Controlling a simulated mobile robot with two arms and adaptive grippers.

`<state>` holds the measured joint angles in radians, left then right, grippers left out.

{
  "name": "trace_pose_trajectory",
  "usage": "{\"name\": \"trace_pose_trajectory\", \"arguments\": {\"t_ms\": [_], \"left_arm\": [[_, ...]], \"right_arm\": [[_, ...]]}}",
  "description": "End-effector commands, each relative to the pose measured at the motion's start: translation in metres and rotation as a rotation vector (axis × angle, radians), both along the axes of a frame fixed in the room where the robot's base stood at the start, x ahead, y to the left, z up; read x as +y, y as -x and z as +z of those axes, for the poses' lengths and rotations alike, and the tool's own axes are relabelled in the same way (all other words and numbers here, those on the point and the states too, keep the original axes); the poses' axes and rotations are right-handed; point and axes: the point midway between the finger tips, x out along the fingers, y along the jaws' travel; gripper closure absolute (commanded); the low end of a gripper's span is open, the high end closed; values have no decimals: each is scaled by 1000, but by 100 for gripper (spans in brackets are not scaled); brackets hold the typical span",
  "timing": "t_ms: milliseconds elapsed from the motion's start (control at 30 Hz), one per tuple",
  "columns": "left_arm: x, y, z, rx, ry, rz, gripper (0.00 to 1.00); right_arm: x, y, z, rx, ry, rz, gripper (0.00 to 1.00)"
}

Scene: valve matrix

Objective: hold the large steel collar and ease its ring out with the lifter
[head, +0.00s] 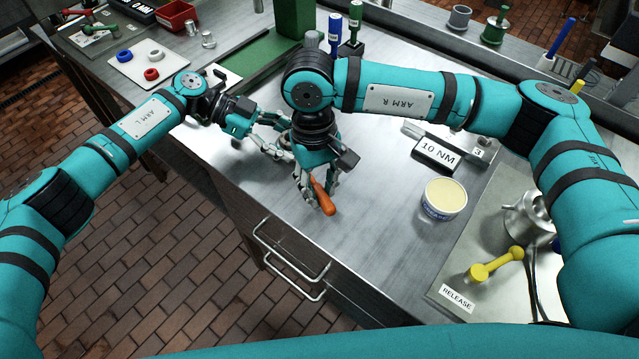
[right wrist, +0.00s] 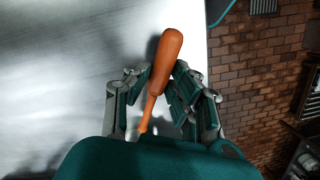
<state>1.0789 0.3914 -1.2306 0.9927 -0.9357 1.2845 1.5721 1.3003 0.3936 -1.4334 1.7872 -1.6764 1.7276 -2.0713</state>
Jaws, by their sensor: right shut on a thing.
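The lifter is an orange-handled tool (head: 322,197), also in the right wrist view (right wrist: 165,62). My right gripper (head: 308,178) is shut on it, above the steel bench near its front edge. In the right wrist view the fingers (right wrist: 160,92) close around its narrower part, and the thick handle end points away. My left gripper (head: 277,137) is just left of the right one, its fingers partly covered by the right wrist. I cannot tell whether it holds anything. I cannot make out the large steel collar or its ring near the grippers; they may be hidden.
A white tray (head: 135,68) with blue, white and red rings lies at the far left. A tub (head: 444,199), a "10 NM" block (head: 436,154), a shiny steel fitting (head: 527,217) and a yellow lever (head: 497,264) stand to the right. Bare steel lies between the grippers and the tub.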

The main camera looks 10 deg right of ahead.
Motion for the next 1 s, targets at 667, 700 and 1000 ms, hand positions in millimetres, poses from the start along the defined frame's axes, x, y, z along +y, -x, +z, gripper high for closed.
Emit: {"name": "trace_pose_trajectory", "arguments": {"t_ms": [667,700,1000], "left_arm": [[0,-1,0,-1,0,2,61],[0,-1,0,-1,0,2,61],[0,-1,1,-1,0,2,61]], "right_arm": [[-5,16,52,-2,-1,1,100],[-6,17,55,-2,0,1,100],[-6,19,61,0,0,0,100]]}}
